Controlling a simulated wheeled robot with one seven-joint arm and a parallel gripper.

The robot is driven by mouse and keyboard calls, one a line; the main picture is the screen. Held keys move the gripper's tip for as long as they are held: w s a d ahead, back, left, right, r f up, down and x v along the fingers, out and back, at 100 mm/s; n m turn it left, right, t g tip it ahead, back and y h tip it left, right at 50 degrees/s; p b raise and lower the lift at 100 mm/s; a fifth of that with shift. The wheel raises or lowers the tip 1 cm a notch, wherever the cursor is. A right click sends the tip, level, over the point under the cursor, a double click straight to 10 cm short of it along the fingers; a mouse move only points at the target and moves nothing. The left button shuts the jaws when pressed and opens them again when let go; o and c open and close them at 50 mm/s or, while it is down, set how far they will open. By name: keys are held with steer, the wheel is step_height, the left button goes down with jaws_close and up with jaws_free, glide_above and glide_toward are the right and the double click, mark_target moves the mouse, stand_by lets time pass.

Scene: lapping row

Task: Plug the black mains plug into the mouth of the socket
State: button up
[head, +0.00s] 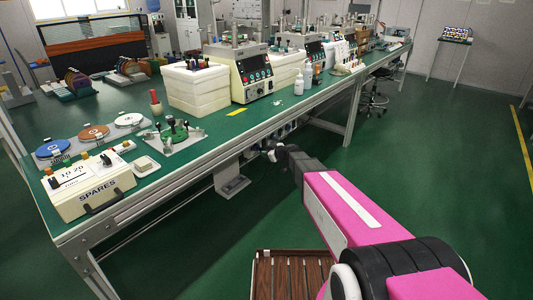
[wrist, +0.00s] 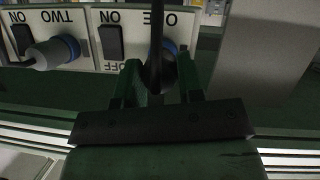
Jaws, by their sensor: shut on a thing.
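In the wrist view, which is upside down, my gripper (wrist: 160,72) is shut on the black mains plug (wrist: 157,75), whose dark cable rises across the picture. The plug lies in front of the blue-rimmed socket (wrist: 170,47) on the white panel marked ONE. The plug and cable cover much of the socket's mouth, so I cannot tell whether the plug touches it or has entered it. In the head view my gripper (head: 271,153) is small and dark under the bench's front edge; the plug cannot be made out there.
A second socket marked TWO (wrist: 68,48) has a grey-white plug in it. Black rocker switches (wrist: 111,42) sit beside the sockets. The green-topped bench (head: 250,118) carries a SPARES case (head: 93,195) and several machines. Green floor (head: 430,180) is open right of the bench.

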steer(key=s+d, duration=0.2)
steer(key=d, duration=0.1)
steer(key=shift+s, duration=0.2)
stand_by(0.4)
